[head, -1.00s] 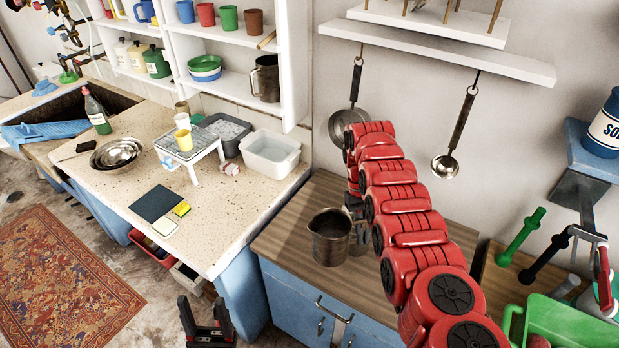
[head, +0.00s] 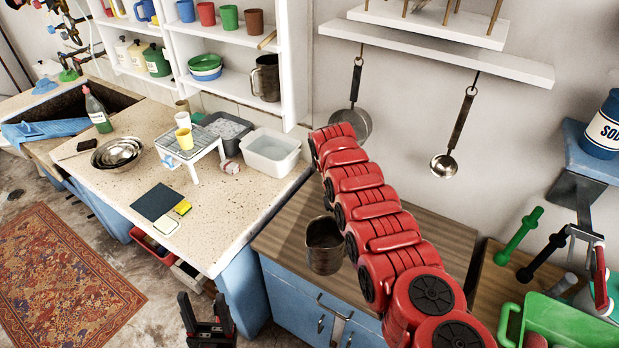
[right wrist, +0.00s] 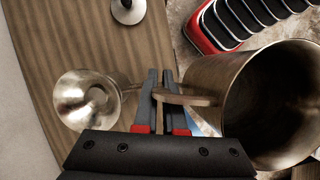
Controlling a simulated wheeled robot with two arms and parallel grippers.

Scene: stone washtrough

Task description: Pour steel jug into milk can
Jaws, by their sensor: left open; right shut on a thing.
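The steel jug (head: 324,258) is a dull metal vessel with an open mouth, near the front edge of the wooden counter in the head view. In the right wrist view the jug (right wrist: 235,85) fills the right side, its dark inside showing. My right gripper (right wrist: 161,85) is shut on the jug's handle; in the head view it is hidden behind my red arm. A metal vessel with a flared rim (right wrist: 85,98) shows left of the fingers; I cannot tell whether it is the milk can. My left gripper (head: 203,308) is open and empty, low in front of the cabinets.
A stone worktop (head: 225,218) at left holds steel bowls (head: 117,153), a small white stand (head: 190,150) and tubs. A pan and a ladle (head: 446,164) hang on the wall. A green crate (head: 565,322) stands at lower right. My arm covers much of the wooden counter (head: 290,225).

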